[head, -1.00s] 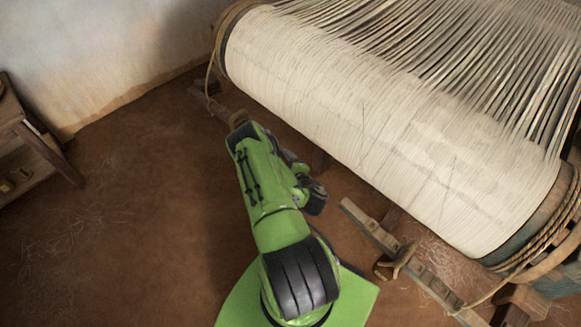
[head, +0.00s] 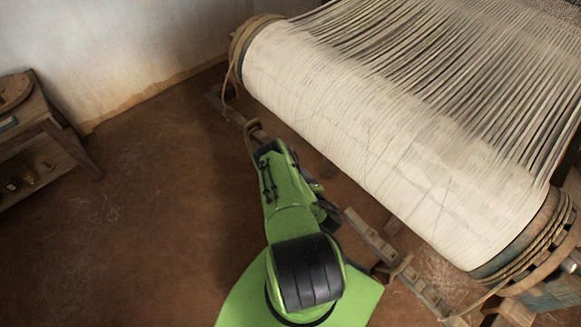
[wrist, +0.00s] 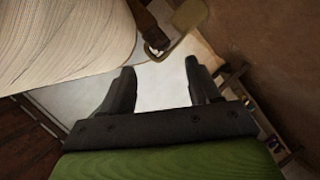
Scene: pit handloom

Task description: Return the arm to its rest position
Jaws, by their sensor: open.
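My green arm (head: 290,205) is folded and reaches up from its green base in the lower middle of the head view. Its far end lies beside the loom's large cloth roll (head: 390,150), apart from it in the picture. My gripper (wrist: 160,82) shows in the wrist view with its two dark fingers spread apart and nothing between them. In the head view the fingers are hidden by the arm. The pale cloth roll also fills the upper left of the wrist view (wrist: 60,40).
A low wooden table (head: 40,130) with a shelf stands at the left by the wall. A slatted wooden beam (head: 385,250) with rope lies below the roll, close to the right of my arm. The brown floor (head: 160,190) between the table and my arm is clear.

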